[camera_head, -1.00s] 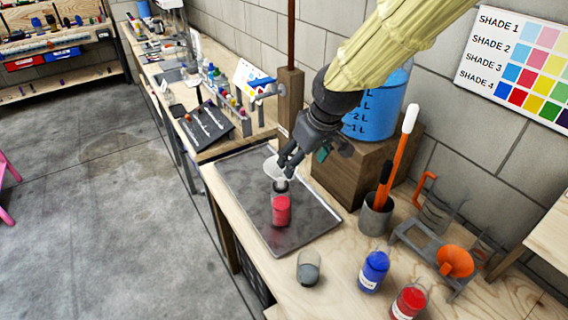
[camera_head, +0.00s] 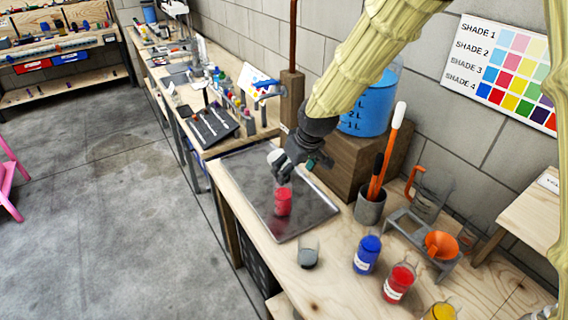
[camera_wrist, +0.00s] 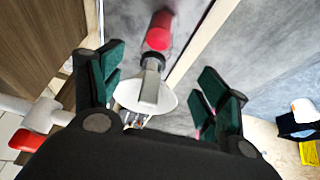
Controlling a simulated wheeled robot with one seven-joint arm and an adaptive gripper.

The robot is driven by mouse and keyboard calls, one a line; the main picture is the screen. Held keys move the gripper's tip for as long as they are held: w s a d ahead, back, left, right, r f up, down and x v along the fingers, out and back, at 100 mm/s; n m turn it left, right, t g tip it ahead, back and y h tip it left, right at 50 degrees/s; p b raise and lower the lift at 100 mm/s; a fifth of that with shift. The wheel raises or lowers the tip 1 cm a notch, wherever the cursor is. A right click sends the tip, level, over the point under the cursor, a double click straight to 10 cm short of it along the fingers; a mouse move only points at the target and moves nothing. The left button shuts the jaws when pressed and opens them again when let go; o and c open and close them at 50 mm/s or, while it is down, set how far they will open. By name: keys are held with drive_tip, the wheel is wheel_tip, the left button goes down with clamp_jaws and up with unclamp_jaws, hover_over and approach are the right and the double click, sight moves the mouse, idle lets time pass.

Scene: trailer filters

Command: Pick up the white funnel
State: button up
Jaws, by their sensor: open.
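The white funnel (camera_wrist: 136,93) lies between my finger pads in the wrist view, its wide rim toward my palm and its narrow dark end toward the red bottle (camera_wrist: 160,30). In the head view the funnel is mostly hidden by my gripper (camera_head: 284,166), above the red bottle (camera_head: 283,201) on the dark metal tray (camera_head: 245,175). My gripper (camera_wrist: 162,88) is open, with green pads on either side of the funnel and visible gaps. Whether the funnel's end sits inside the bottle neck cannot be told.
A wooden block (camera_head: 362,160) carrying a blue container (camera_head: 372,108) stands close to the right of my gripper. A grey cup with brushes (camera_head: 370,208), blue paint (camera_head: 367,255) and red paint (camera_head: 399,284) stand at the front. The tray's left part is clear.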

drive_tip(key=shift+w+f, duration=0.95)
drive_tip(key=shift+w, duration=0.05)
drive_tip(key=shift+s+r, duration=0.3)
drive_tip(key=shift+s, duration=0.05)
drive_tip(key=c, duration=0.3)
drive_tip(key=shift+s+r, duration=0.1)
drive_tip(key=shift+s, duration=0.05)
drive_tip(key=c, duration=0.4)
drive_tip(key=shift+w+f, duration=0.2)
drive_tip(key=shift+w, duration=0.05)
drive_tip(key=c, duration=0.6)
clamp_jaws()
drive_tip(key=shift+s+r, duration=0.15)
